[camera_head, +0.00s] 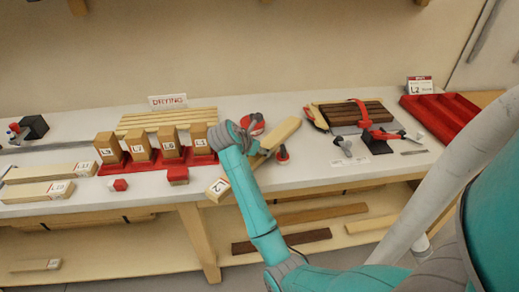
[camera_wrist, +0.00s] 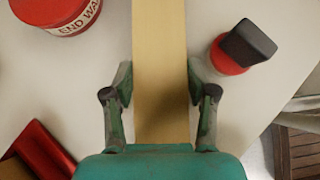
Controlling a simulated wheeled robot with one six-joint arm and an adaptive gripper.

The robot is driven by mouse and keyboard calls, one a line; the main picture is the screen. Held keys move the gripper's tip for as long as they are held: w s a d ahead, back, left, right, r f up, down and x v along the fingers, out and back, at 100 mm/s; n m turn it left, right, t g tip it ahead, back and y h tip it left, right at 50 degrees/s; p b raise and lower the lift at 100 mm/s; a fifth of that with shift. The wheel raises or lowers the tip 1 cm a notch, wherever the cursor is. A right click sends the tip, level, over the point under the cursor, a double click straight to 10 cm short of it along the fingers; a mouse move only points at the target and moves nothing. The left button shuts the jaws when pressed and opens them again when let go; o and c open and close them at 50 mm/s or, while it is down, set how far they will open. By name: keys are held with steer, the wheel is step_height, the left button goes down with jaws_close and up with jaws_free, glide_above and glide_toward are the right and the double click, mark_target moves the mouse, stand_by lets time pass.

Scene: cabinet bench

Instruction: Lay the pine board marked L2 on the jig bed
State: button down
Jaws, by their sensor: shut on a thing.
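A pale pine board (camera_head: 285,131) with L2 on its near end lies at a slant under my wrist, that end reaching past the bench's front edge. In the wrist view the board (camera_wrist: 160,45) runs straight between my fingers. My gripper (camera_wrist: 159,88) is shut on its two long sides. In the head view my arm hides the fingers and the board's middle. To the right, dark brown slats (camera_head: 376,110) with a red strap lie on a grey plate, perhaps the jig bed; I cannot tell for sure. Whether the board touches the bench is unclear.
A red tin (camera_wrist: 60,12) and a black-and-red tool (camera_wrist: 242,50) flank the board. Several labelled blocks (camera_head: 138,147) stand on a red base at left, before a slatted drying rack (camera_head: 165,119).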

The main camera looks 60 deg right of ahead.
steer(key=shift+c, duration=1.7)
jaws_free()
